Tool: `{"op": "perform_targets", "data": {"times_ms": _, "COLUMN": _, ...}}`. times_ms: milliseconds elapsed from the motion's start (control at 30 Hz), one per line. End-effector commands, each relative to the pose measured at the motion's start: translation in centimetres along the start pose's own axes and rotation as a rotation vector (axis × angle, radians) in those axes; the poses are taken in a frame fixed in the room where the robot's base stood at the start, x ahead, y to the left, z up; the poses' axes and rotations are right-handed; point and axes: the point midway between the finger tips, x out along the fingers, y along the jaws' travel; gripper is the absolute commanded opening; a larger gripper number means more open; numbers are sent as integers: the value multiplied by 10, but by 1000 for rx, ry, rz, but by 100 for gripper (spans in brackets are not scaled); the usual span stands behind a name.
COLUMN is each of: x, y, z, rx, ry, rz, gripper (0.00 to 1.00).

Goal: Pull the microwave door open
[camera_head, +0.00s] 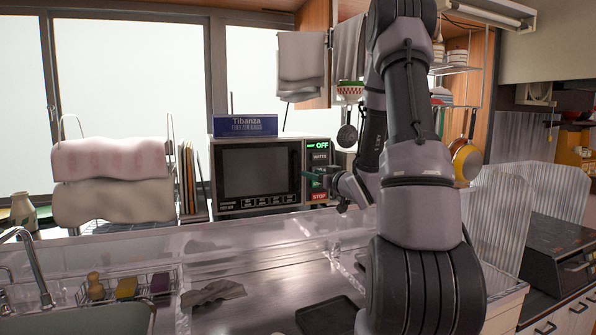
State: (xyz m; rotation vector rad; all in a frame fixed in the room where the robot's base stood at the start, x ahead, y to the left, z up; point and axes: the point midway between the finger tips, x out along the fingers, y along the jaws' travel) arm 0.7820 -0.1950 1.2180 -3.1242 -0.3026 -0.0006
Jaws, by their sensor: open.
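The microwave (225,204) stands at the back of the counter, left of my arm, with a dark window in its front. Its door (260,172) looks shut, flush with the body. The control panel (319,146) is on the right side of the front, with a green "OFF" sign and a red "STOP" label. My gripper (318,182) is open, in front of the control panel at the door's right edge. It covers part of the panel. I cannot tell whether a finger touches the microwave, and no door handle shows clearly.
A blue box (245,125) sits on top of the microwave. Left of it are a rack with towels (110,160) and upright boards (187,175). A grey cloth (212,292) and a black tray (328,316) lie on the counter. The counter before the microwave is mostly clear.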

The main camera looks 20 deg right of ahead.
Motion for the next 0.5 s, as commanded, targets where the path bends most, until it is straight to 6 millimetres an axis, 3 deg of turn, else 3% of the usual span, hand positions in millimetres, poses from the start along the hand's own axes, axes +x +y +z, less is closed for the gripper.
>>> {"op": "perform_targets", "data": {"times_ms": 300, "x": 61, "y": -2, "z": 0, "rx": -1, "ry": 1, "rz": -3, "gripper": 48}}
{"op": "perform_targets", "data": {"times_ms": 500, "x": 84, "y": -1, "z": 0, "rx": -1, "ry": -1, "rz": -1, "gripper": 48}}
